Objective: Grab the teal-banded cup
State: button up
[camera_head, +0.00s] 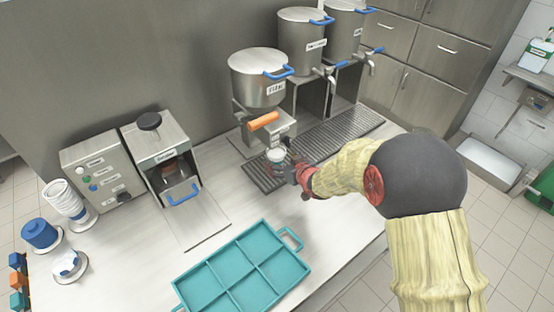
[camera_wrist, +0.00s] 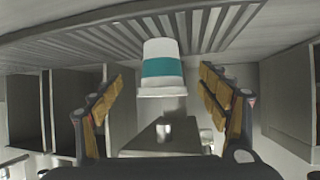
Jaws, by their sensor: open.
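The teal-banded cup (camera_wrist: 160,68) is white with a wide teal band and shows between the tips of my gripper's fingers in the wrist view. That view appears upside down, with the slatted drip tray along its top. My gripper (camera_wrist: 161,80) is open, with a clear gap on each side of the cup. In the head view the cup (camera_head: 276,155) stands on the drip tray (camera_head: 345,125), below the dispenser with the orange handle (camera_head: 263,121). My gripper (camera_head: 290,172) is close in front of it there. I cannot tell how deep the cup sits between the fingers.
A steel pot (camera_head: 258,80) sits above the dispenser, with more tapped pots to its right. An empty teal tray (camera_head: 236,270) lies at the counter's front. A machine with an open front (camera_head: 165,160) and stacked cups (camera_head: 66,198) stand left. Bare counter lies between.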

jog(key=b+x, duration=0.1)
jog(key=x, duration=0.3)
jog(key=shift+w+a+b, duration=0.25)
jog(key=shift+w+b, duration=0.05)
jog(key=shift+c, duration=0.4)
jog(key=c, duration=1.4)
jog(key=shift+r, duration=0.1)
jog(key=shift+c, duration=0.4)
